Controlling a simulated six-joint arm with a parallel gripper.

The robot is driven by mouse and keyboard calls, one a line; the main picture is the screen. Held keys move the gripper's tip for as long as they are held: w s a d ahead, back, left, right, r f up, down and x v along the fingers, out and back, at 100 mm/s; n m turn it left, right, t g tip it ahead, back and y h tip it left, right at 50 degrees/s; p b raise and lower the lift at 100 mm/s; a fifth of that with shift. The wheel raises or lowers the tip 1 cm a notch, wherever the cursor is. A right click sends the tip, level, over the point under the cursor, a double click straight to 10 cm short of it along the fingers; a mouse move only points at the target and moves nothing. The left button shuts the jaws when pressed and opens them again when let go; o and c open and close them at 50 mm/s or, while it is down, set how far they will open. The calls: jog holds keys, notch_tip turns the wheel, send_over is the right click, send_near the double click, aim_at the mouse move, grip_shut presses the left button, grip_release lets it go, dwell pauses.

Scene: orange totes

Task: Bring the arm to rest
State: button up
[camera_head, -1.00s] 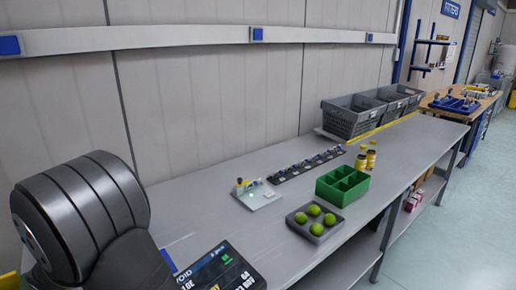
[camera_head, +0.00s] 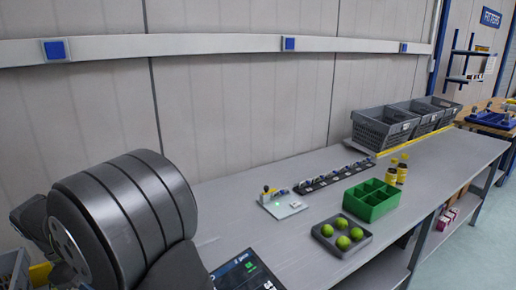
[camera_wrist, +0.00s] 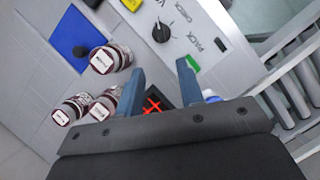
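My gripper (camera_wrist: 160,76) shows in the wrist view with its two blue-grey fingers apart. I see nothing held between them. Behind the fingers is a dark square with a red lit mark (camera_wrist: 154,103), partly hidden by the gripper. In the head view my dark arm fills the lower left, and the fingers cannot be made out there.
The wrist view shows several jars (camera_wrist: 111,58), a blue square (camera_wrist: 82,38), a panel with a black knob (camera_wrist: 162,32) and rollers (camera_wrist: 290,95). On the head view's bench stand a green divided box (camera_head: 371,205), a tray of green balls (camera_head: 327,243) and grey crates (camera_head: 375,130).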

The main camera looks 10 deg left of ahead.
jog(key=x, duration=1.5)
jog(key=shift+w+a+r+m, duration=0.1)
jog(key=shift+m, duration=0.5)
jog(key=m+g, duration=0.2)
jog(key=m, duration=0.2)
jog(key=shift+w+m, duration=0.1)
jog(key=shift+m, duration=0.2)
jog(key=m+g, duration=0.1)
jog(key=m, duration=0.2)
jog(key=shift+w, duration=0.1)
jog(key=m, duration=0.2)
jog(key=m+g+y, duration=0.1)
jog(key=m, duration=0.1)
jog(key=shift+g+y, duration=0.3)
